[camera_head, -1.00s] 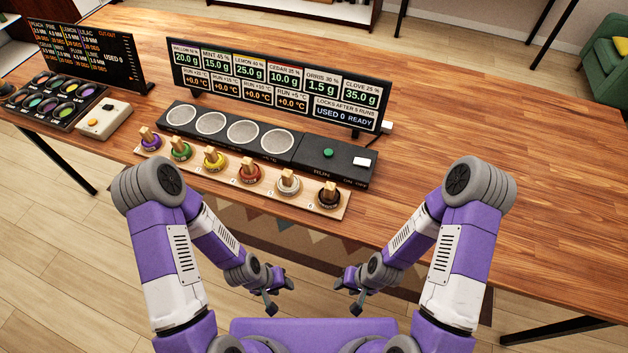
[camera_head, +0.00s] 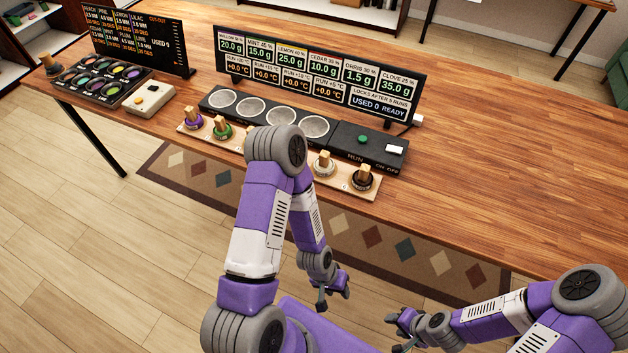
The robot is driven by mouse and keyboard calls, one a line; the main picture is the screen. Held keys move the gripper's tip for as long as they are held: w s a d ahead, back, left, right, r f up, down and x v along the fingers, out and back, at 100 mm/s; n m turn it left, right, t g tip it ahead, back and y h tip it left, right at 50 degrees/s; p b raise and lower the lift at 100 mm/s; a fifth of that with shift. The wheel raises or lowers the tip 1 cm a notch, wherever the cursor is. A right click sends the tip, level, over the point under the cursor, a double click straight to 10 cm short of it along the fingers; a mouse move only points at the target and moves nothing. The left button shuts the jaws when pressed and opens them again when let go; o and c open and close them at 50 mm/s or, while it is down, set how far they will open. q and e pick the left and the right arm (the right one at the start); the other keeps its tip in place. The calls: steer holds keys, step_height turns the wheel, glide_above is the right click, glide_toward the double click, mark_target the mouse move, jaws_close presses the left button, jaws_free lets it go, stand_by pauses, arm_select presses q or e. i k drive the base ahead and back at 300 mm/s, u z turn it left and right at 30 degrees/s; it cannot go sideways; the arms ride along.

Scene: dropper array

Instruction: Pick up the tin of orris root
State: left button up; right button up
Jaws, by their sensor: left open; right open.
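A row of round tins with wooden knobs stands on a wooden board (camera_head: 336,180) at the table's front edge. The pale tin (camera_head: 323,166), second from the right, matches the place of "Orris" on the display; its own label is too small to read. The dark tin (camera_head: 361,181) stands to its right. My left arm covers the middle of the row, hiding the red tin. My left gripper (camera_head: 334,297) is open and empty, low in front of the table, apart from the tins. My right gripper (camera_head: 395,332) is open and empty, lower and further right.
Behind the tins is a black unit (camera_head: 345,142) with several round mesh pads, a green button and a white switch. A display (camera_head: 320,75) stands behind it. At the left are a palette of colours (camera_head: 98,80), a button box (camera_head: 148,99) and another screen. The table's right side is clear.

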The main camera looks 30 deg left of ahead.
mark_target(324, 166)
steer(key=k, duration=0.35)
steer(key=u, duration=0.8)
